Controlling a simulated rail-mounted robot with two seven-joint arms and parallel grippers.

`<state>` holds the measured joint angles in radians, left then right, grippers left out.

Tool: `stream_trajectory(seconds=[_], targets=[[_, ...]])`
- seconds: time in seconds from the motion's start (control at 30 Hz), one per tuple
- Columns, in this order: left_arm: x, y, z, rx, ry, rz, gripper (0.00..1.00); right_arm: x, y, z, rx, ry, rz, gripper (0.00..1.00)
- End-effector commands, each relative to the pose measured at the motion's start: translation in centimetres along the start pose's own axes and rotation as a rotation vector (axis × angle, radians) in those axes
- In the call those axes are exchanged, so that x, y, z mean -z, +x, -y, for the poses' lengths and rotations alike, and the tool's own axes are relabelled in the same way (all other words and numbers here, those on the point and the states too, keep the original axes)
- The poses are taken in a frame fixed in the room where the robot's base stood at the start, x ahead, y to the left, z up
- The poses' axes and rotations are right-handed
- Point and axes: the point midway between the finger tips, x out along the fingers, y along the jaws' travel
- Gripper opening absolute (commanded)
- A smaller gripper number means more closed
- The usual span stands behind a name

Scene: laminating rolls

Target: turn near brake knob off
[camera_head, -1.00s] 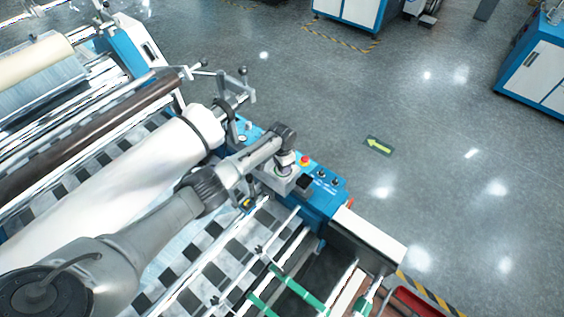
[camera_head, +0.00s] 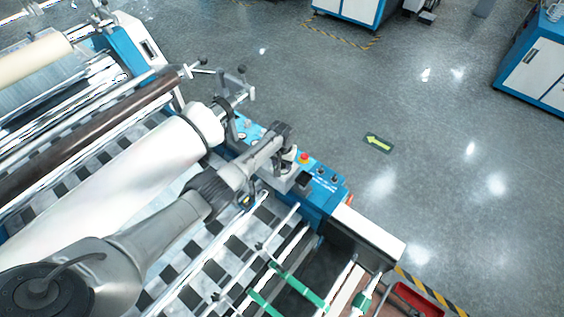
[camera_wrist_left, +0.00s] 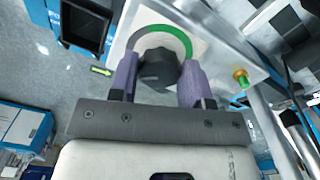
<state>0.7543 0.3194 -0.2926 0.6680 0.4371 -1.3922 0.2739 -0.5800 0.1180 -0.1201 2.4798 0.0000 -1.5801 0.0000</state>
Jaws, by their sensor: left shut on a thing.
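The near brake knob (camera_wrist_left: 158,68) is a black knob in front of a round dial with a green arc (camera_wrist_left: 180,36) on a pale plate, seen in the left wrist view. My left gripper (camera_wrist_left: 157,78) has one purple finger on each side of the knob and is shut on it. In the head view my left gripper (camera_head: 287,161) reaches down to the blue control panel (camera_head: 320,200) at the machine's end, and the knob is hidden there. My right gripper is not in view.
A red button (camera_head: 305,157) and small dark knobs sit on the panel close to my gripper. A large white roll (camera_head: 120,190) lies left of it, under my arm. Open floor lies beyond.

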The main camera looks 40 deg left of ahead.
Motion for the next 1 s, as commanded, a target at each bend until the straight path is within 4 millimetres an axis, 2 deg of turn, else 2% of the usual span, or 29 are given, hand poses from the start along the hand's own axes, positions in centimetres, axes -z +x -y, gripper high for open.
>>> stream_trajectory(seconds=[0.57,0.6,0.83,1.0], targets=[[0.0,0.02,0.0,0.0,-0.028,0.0,0.2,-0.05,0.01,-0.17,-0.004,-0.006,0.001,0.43],[0.0,0.02,0.0,0.0,-0.028,0.0,0.47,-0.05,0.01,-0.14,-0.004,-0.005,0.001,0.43],[0.0,0.01,-0.01,0.0,-0.027,0.0,0.69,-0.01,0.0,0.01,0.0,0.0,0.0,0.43],[0.01,0.0,-0.01,0.0,-0.027,0.0,0.7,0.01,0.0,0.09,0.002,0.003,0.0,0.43]])
